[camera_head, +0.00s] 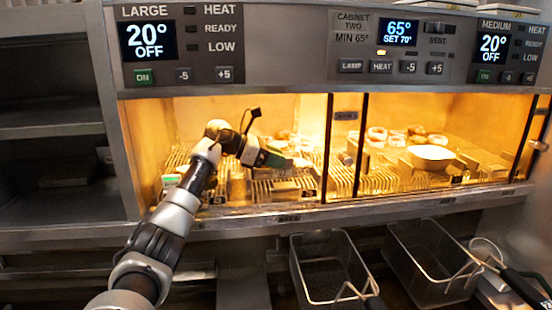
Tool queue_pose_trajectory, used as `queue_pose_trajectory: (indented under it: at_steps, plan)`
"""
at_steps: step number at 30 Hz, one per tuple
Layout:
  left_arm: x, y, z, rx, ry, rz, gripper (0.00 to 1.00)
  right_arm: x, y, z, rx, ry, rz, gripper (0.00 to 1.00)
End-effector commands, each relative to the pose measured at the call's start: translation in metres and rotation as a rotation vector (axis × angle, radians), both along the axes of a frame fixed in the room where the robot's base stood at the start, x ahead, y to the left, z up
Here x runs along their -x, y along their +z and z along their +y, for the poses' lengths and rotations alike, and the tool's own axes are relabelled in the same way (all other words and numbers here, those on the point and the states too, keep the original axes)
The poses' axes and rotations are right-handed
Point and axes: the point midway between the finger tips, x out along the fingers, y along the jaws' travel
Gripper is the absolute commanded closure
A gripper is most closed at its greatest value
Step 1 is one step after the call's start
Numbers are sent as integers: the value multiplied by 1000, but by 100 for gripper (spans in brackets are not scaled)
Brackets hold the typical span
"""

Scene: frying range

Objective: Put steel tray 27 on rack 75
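My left arm reaches into the lit cabinet, and my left gripper (292,161) is over the wire racks in its left half. Its fingers are small and blurred, so I cannot tell whether they are open or hold anything. A wire rack (262,188) stands below it, with a small dark tag at its front. Another wire rack (375,180) stands to the right, past the dark door frame. The tag numbers are too small to read, so I cannot tell which rack is 75. I cannot make out steel tray 27. My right gripper is out of view.
A white bowl (431,157) and several pale round items stand in the cabinet's right half. Dark uprights (361,145) divide the opening. Two fryer baskets (330,270) hang below the cabinet ledge (370,208). Dark shelves (50,125) at the left look mostly empty.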

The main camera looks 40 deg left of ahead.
Motion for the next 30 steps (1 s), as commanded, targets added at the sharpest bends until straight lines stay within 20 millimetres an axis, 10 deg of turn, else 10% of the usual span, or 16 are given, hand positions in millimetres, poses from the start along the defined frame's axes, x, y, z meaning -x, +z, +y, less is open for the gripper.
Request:
queue_pose_trajectory:
  at_steps: [30]
  plan:
    - [54,31,44,1,0,-1,64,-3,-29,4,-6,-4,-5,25]
